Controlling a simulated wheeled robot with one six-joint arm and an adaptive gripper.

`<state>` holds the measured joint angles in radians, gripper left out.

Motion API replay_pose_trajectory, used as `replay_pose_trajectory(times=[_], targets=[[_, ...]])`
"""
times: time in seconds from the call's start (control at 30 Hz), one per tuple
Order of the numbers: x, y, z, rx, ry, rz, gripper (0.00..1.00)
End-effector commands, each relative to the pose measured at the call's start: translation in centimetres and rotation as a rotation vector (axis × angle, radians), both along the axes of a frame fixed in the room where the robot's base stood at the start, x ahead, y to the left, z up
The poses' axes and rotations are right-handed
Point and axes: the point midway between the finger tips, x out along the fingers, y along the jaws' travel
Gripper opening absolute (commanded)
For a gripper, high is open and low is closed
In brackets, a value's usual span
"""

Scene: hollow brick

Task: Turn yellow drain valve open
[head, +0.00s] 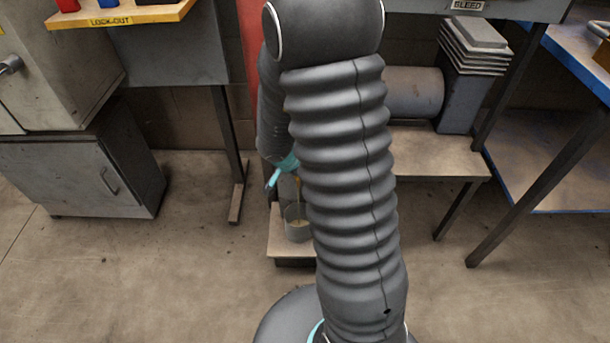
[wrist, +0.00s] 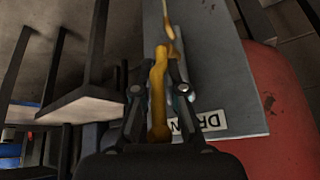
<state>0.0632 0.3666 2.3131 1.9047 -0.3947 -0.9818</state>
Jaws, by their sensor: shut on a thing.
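The yellow drain valve (wrist: 158,60) shows in the wrist view as a bent yellow lever running between my gripper's fingers. My gripper (wrist: 160,93) is shut on the lever, with one dark finger on each side. In the head view my gripper (head: 281,174) is partly hidden behind my arm, and the valve cannot be made out. A thin tan strand (wrist: 168,20) also shows beyond the lever.
The cup stands on a low light platform (head: 281,246). A red tank or column (wrist: 275,115) is close at the right in the wrist view. A grey cabinet (head: 75,175) stands left and a low bench (head: 435,160) right. The floor (head: 180,270) at front left is clear.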

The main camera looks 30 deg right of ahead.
Motion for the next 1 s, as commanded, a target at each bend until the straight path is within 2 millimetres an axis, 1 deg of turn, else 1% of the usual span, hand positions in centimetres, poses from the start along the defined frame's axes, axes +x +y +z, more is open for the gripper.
replay_pose_trajectory(times=[0.03, 0.13, 0.6, 0.63, 0.67, 0.7, 0.73, 1.0], targets=[[0.50, 0.15, 0.16, -0.002, -0.004, 0.003, 0.00], [0.72, 0.22, 0.20, -0.006, 0.001, 0.002, 0.00], [0.77, 0.40, 0.23, -0.006, 0.004, 0.005, 0.00], [0.77, 0.41, 0.23, -0.006, 0.004, 0.005, 0.18], [0.77, 0.41, 0.23, -0.006, 0.004, 0.005, 0.25], [0.74, 0.37, 0.22, -0.006, 0.004, 0.004, 0.35], [0.71, 0.31, 0.21, -0.006, 0.005, 0.003, 0.37], [0.55, -0.02, 0.16, -0.008, 0.007, -0.004, 0.37]])
